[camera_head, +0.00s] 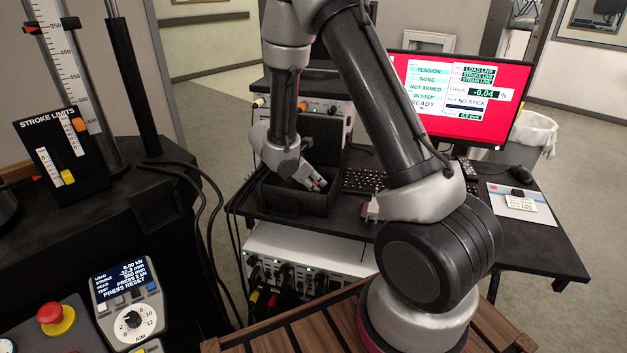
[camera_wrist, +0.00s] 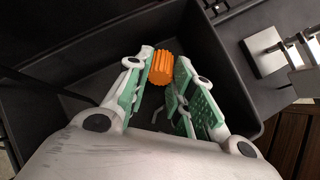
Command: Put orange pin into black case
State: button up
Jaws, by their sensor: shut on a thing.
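The orange pin (camera_wrist: 162,68) shows in the wrist view as a ribbed orange cylinder between the green pads of my gripper (camera_wrist: 160,78). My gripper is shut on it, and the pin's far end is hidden. The black case (camera_wrist: 222,60) lies open around and below the fingers in the wrist view. In the head view the black case (camera_head: 283,197) stands on the desk with its lid raised behind. My gripper (camera_head: 318,186) reaches down into the case's opening there, and the pin is not clear in that view. I cannot tell whether the pin touches the case floor.
A keyboard (camera_head: 364,182) lies right of the case, before a red monitor (camera_head: 460,98). A metal block (camera_wrist: 264,52) shows beside the case in the wrist view. A mouse (camera_head: 521,172) and a white card (camera_head: 508,203) lie farther right. The testing machine's panel (camera_head: 128,285) stands at left.

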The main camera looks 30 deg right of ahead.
jog(key=shift+f, duration=0.7)
dwell(0.8)
jog(key=o, duration=1.5)
jog(key=shift+v, duration=2.5)
jog(key=shift+a, duration=0.1)
jog(key=v, duration=1.2)
